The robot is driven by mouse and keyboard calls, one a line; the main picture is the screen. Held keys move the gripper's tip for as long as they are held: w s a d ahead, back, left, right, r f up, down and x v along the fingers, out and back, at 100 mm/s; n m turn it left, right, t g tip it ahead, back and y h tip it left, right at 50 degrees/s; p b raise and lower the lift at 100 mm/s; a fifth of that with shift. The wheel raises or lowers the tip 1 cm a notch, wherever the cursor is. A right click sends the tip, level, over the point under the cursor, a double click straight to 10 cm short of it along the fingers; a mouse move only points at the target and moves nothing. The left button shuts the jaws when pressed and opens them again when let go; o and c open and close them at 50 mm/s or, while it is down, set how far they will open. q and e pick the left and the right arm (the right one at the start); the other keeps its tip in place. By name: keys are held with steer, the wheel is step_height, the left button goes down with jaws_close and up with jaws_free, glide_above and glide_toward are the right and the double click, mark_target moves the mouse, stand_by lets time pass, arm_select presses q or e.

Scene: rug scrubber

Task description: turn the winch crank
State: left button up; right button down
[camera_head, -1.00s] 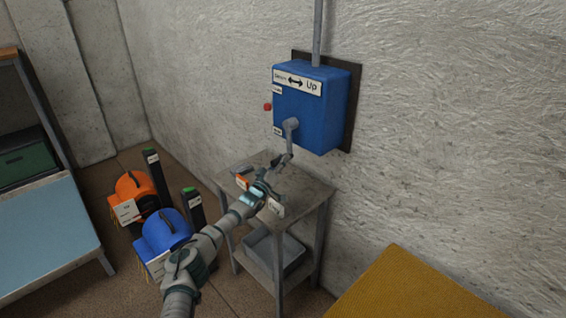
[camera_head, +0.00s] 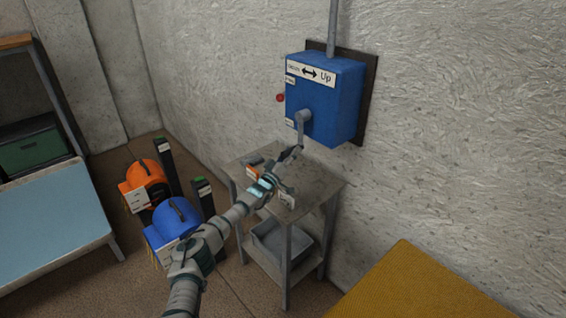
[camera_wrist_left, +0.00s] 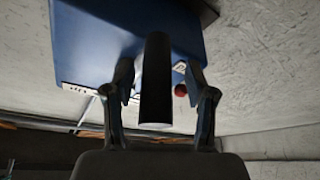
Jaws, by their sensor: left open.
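The blue winch box (camera_head: 325,98) hangs on the wall, with a label reading "Up" and a double arrow. Its grey crank (camera_head: 303,120) sticks out of the front, and the crank arm points down. My left gripper (camera_head: 283,163) is at the lower end of the crank. In the left wrist view the dark, round crank handle (camera_wrist_left: 155,80) lies between the two fingers of my left gripper (camera_wrist_left: 160,92). The fingers are open, with a gap on each side of the handle. My right gripper is not in view.
A small grey table (camera_head: 322,187) with small items stands below the winch. Orange (camera_head: 146,180) and blue (camera_head: 172,222) machines stand on the floor at left. A light-blue-topped table (camera_head: 45,225) is at far left and a yellow surface (camera_head: 420,285) at lower right.

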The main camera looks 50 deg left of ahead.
arm_select(q)
steer(key=v, duration=1.1)
steer(key=shift+s+f, duration=0.2)
steer(key=shift+s, duration=0.05)
steer(key=shift+a, duration=0.1)
stand_by(0.5)
